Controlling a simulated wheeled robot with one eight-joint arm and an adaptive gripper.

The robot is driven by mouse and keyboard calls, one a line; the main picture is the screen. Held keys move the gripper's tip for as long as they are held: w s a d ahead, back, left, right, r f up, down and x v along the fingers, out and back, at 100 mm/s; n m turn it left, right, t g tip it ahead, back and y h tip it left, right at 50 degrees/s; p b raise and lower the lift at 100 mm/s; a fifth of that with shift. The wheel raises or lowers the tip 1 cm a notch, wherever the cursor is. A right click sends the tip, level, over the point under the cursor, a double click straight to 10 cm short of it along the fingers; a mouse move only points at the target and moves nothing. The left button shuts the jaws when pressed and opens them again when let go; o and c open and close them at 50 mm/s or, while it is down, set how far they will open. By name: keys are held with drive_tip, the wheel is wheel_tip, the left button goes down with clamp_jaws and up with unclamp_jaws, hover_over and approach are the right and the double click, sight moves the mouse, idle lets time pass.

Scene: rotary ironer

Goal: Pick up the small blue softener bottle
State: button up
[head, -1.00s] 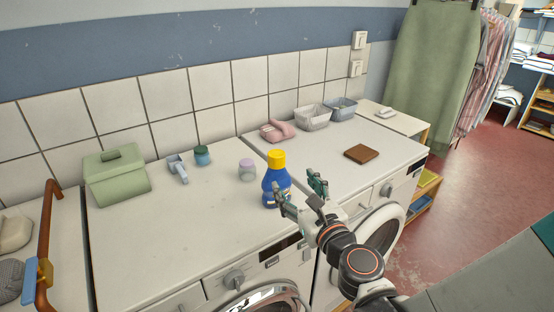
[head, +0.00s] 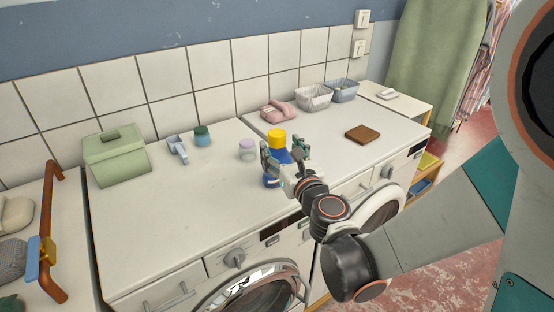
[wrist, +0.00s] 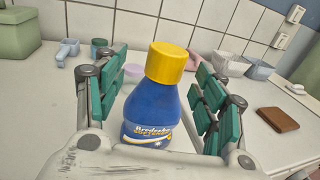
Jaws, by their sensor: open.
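In the wrist view the bottle (wrist: 150,108) stands between the green-padded fingers of my gripper (wrist: 158,100), one on each side. The fingers are open, with a gap visible on the left; on the right the pads are close to the bottle.
A lilac-lidded jar (head: 247,150), a teal jar (head: 202,136), a pale blue scoop (head: 177,149) and a green box (head: 117,155) stand behind and left. A brown block (head: 362,133), pink cloth (head: 279,111) and baskets (head: 314,97) lie right. The front left top is clear.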

sight(280, 145)
drive_tip(key=x, duration=0.1)
drive_tip(key=b+x, duration=0.1)
drive_tip(key=x, duration=0.2)
drive_tip(key=shift+w+d+f, duration=0.25)
drive_tip(key=shift+d, duration=0.05)
drive_tip(key=shift+w+a+r+b, duration=0.1)
drive_tip(key=shift+w+a+b, duration=0.05)
drive_tip(key=shift+w+b, duration=0.2)
clamp_jaws()
